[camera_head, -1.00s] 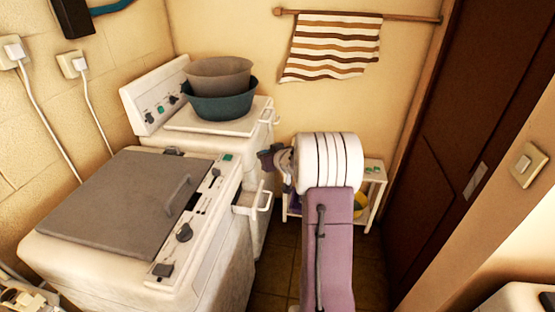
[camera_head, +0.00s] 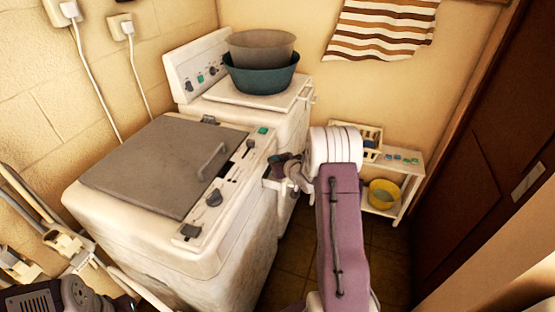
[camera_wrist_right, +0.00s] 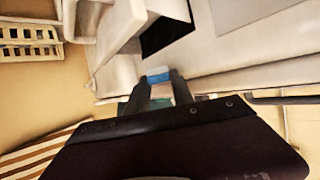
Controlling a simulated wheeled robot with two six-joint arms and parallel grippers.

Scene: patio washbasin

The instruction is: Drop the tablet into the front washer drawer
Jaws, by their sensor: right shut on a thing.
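The tablet (camera_wrist_right: 158,77), a small blue-and-white block, is between the fingertips of my right gripper (camera_wrist_right: 158,88) in the right wrist view. This gripper is shut on it. In the head view my right gripper (camera_head: 281,170) is beside the front washer's control panel, at the pulled-out white drawer (camera_head: 273,186), and largely hides it. The tablet cannot be made out there. In the wrist view, pale drawer-like parts (camera_wrist_right: 122,38) and a dark opening (camera_wrist_right: 166,38) lie just beyond the fingertips. I cannot tell whether the tablet is over the drawer. My left gripper's fingers are not in view.
The front washer (camera_head: 160,250) has a grey lid (camera_head: 165,165). A second machine (camera_head: 285,120) behind it carries stacked basins (camera_head: 262,75). A low white shelf (camera_head: 405,160) with a yellow bowl (camera_head: 384,194) stands to the right. White rack-like parts (camera_head: 65,245) are at lower left.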

